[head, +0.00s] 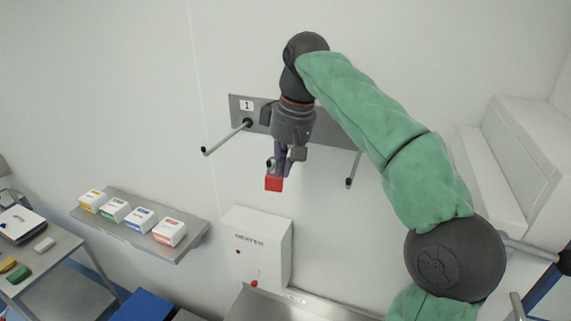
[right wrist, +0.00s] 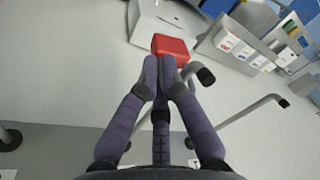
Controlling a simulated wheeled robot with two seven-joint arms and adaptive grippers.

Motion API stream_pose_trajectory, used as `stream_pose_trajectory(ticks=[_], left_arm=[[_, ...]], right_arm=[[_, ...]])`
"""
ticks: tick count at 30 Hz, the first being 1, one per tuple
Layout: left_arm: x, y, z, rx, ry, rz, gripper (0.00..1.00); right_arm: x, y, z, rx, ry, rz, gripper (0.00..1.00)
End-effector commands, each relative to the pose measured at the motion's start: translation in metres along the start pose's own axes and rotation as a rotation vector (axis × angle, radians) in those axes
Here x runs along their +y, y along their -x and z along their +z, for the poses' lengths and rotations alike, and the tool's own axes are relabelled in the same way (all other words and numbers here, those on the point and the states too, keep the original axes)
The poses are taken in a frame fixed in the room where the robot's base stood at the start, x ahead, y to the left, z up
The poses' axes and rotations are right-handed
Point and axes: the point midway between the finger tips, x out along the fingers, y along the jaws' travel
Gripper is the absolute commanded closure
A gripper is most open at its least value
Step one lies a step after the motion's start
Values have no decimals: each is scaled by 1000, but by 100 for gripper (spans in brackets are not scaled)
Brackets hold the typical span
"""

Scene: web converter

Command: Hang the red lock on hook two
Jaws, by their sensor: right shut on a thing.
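The red lock (head: 273,184) is a small red block held at the fingertips of my right gripper (head: 279,166). It also shows in the right wrist view (right wrist: 170,46), where the fingers (right wrist: 166,66) are closed together on it. The lock hangs in the air in front of the grey hook panel (head: 330,141). A hook (head: 224,138) under the label "1" is at the left and another hook (head: 352,169) is at the right. In the right wrist view, a dark-tipped hook (right wrist: 205,76) is close beside the fingers. My right arm hides the middle of the panel and any label there. My left gripper is not in view.
A wall shelf (head: 122,232) with several coloured boxes is at the left. A white box (head: 258,250) stands on the wall below the lock. A side table (head: 40,262) is at the lower left. A pale cabinet (head: 520,160) is at the right. The wall around the panel is clear.

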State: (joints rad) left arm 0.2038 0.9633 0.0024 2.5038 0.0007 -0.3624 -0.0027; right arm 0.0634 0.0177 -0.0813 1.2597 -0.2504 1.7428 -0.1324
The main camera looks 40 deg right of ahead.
Motion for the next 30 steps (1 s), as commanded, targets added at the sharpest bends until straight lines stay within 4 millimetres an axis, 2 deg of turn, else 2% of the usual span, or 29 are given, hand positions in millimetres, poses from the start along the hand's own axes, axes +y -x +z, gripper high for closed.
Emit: stream_pose_trajectory(ticks=[9, 10, 12, 30], left_arm=[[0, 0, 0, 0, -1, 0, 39], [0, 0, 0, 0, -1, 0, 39], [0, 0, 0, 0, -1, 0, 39], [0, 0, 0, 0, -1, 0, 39]], right_arm=[[-1, -2, -2, 3, 3, -2, 100], [-1, -2, -2, 3, 3, -2, 86], [-2, -1, -3, 4, 4, -3, 66], [-2, 1, -3, 11, 4, -3, 66]])
